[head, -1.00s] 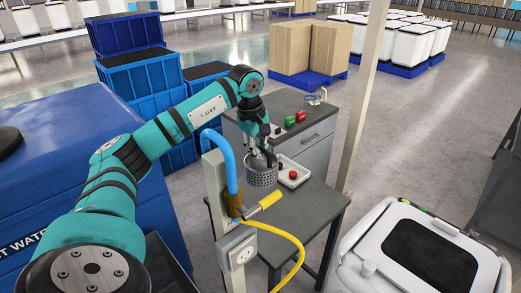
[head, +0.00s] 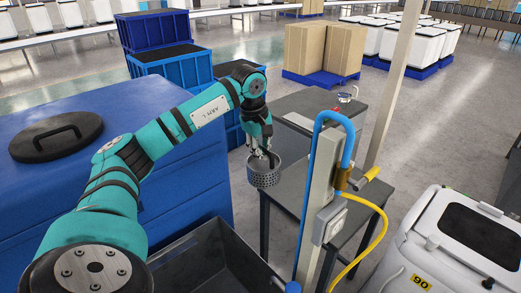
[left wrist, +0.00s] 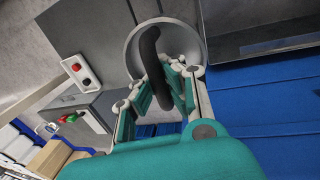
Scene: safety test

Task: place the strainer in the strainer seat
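The strainer (head: 264,176) is a grey perforated metal basket. My left gripper (head: 258,152) is above it, shut on its dark handle, and the basket hangs roughly upright in the air. In the left wrist view the handle (left wrist: 150,50) lies between the fingers (left wrist: 172,75), with the round rim behind. In the head view the strainer is left of the grey table (head: 383,190), beyond the far end of a dark open bin (head: 215,255). I cannot make out the strainer seat. My right gripper is not in view.
A blue tank (head: 60,195) with a black round lid (head: 57,138) stands at left. A post (head: 319,195) carrying blue and yellow hoses stands right of the strainer. Blue crates (head: 175,85) are stacked behind. A white machine (head: 455,240) is at right.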

